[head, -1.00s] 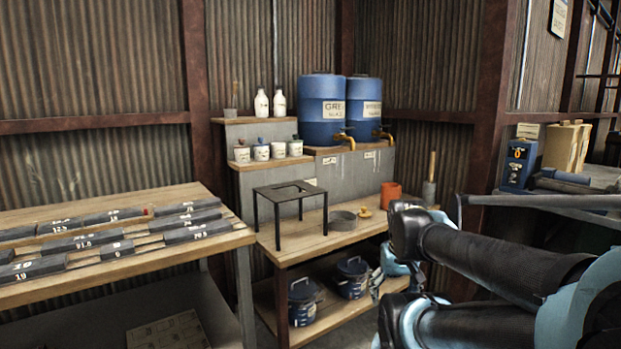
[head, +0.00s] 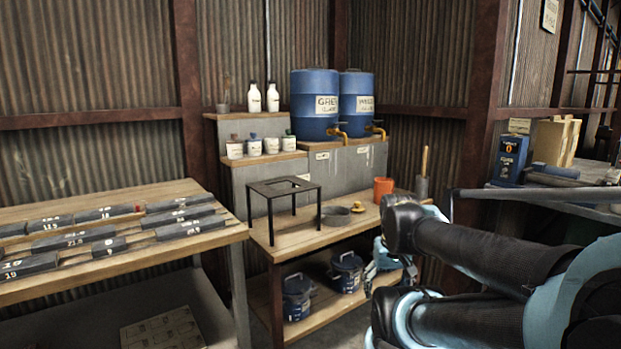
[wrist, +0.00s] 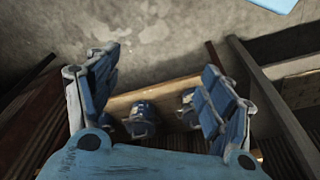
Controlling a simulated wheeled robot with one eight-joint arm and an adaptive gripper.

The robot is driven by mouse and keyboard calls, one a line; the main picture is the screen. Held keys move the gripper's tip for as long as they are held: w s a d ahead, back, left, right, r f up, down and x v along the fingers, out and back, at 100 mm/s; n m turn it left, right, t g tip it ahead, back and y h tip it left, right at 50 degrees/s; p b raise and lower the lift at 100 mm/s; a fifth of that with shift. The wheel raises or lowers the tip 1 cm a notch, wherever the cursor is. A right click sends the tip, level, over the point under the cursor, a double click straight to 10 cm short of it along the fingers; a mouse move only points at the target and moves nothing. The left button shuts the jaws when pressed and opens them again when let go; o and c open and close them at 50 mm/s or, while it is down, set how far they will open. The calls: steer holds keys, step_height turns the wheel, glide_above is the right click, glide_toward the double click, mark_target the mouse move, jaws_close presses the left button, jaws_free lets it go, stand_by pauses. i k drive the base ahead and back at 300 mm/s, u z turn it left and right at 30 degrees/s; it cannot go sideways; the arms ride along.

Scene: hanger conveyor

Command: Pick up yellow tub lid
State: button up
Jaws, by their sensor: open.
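A small yellow piece (head: 357,208), possibly the yellow tub lid, lies on the wooden bench top in the head view, beside a grey round dish (head: 336,216). It is too small to make out clearly. My gripper (head: 380,264) is low at the bench's right front, by the lower shelf, partly hidden behind my arm. In the wrist view my gripper (wrist: 160,85) is open, its blue fingers spread with nothing between them touching. Two dark blue tubs (wrist: 143,119) (wrist: 188,100) show beyond the fingers on the lower shelf. No yellow lid is clear in the wrist view.
On the bench stand a black metal stand (head: 284,187), an orange pot (head: 383,189) and a grey holder with a wooden handle (head: 422,187). Blue drums (head: 315,105) with taps stand behind. A table with weights (head: 90,258) is at left. Bare floor (wrist: 160,40) shows in the wrist view.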

mark_target(357, 208)
steer(key=z, duration=0.1)
steer(key=i, duration=0.9)
steer(key=z, duration=0.9)
